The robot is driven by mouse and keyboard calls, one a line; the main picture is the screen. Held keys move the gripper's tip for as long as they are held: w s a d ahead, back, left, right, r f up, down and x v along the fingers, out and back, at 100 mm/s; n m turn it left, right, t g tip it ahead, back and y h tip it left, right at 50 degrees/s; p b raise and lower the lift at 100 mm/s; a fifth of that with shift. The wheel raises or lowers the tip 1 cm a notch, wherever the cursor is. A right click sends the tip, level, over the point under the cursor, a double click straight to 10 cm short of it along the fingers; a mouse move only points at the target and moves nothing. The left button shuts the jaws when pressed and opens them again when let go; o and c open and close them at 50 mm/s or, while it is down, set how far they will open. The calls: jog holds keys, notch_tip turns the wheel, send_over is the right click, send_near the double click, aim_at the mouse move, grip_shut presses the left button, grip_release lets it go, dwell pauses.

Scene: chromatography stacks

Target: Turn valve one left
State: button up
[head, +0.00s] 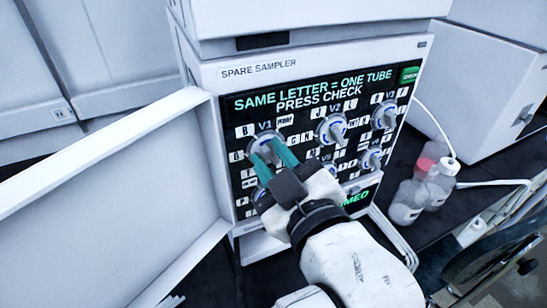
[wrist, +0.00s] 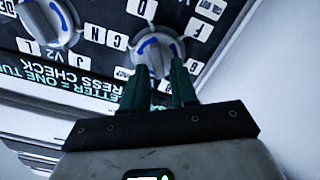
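Valve one, marked V1, is a white and blue round knob (head: 266,142) at the upper left of the dark sampler panel. It also shows in the wrist view, upside down, as a knob (wrist: 158,50) at top centre. My gripper (head: 274,152) reaches the panel at this knob and partly hides it. Its two teal fingers (wrist: 160,84) are parted, with the knob's grip just beyond and between their tips. I cannot tell whether they touch it.
The V2 knob (head: 332,129) is to the right, with another knob (head: 385,115) beyond. A lower knob (head: 372,159) sits below them. A white open door (head: 120,200) stands at left. Bottles (head: 408,203) stand on the dark bench at right.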

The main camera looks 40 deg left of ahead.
jog(key=shift+o, duration=0.8)
jog(key=p+v, duration=0.2)
jog(key=v, duration=0.9)
jog(key=shift+a, duration=0.1)
